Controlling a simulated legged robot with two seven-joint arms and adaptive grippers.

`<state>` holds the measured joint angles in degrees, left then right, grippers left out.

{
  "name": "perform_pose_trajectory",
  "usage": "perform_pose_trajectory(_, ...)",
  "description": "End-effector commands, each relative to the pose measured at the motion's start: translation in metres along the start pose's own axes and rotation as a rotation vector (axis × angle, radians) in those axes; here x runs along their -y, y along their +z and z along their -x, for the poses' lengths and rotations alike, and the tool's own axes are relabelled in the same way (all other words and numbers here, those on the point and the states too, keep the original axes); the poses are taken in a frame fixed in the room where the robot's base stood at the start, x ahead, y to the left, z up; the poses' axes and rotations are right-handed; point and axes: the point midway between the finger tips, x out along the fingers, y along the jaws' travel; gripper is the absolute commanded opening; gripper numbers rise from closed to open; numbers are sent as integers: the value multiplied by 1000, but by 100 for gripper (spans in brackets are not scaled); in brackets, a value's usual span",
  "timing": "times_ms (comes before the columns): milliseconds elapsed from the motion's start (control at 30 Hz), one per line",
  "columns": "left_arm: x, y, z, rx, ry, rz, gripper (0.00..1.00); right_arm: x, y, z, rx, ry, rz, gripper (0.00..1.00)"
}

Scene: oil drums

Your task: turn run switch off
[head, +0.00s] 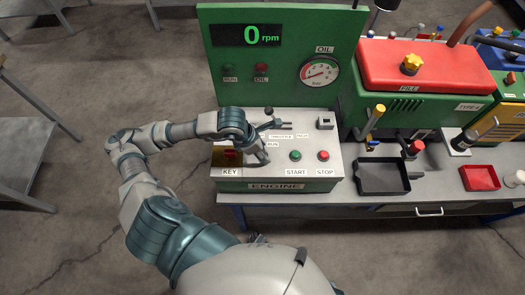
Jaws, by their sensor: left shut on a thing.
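The engine panel (314,178) is a green box with a white sloping top, on a bench in the middle of the head view. My left arm reaches in from the left, and my left gripper (260,157) is over the panel beside the RUN label (272,146). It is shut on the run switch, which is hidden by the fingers. The red key switch (231,154) is just left of the gripper. The green start button (295,155) and red stop button (323,155) are to its right. My right gripper is out of view.
A green upright board (285,85) behind the panel has a display (247,35) reading 0 rpm and an oil gauge (319,72). A red-topped machine (420,65), black tray (383,180) and red tray (480,178) are to the right. Grey shelving stands at left.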

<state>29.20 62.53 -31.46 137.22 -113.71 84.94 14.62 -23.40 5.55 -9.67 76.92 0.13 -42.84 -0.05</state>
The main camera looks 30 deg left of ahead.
Motion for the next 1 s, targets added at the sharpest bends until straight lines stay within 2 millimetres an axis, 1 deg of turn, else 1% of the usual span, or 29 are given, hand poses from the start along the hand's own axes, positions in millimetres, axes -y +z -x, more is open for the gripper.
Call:
perform_pose_trajectory(200,-1,2,-1,8,58,132,19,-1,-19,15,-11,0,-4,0)
perform_pose_trajectory(400,-1,2,0,8,90,208,19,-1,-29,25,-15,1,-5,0)
perform_pose_trajectory(600,-2,3,1,9,106,244,19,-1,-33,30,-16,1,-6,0)
perform_pose_trajectory(1000,-2,3,2,11,111,252,19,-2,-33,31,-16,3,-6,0)
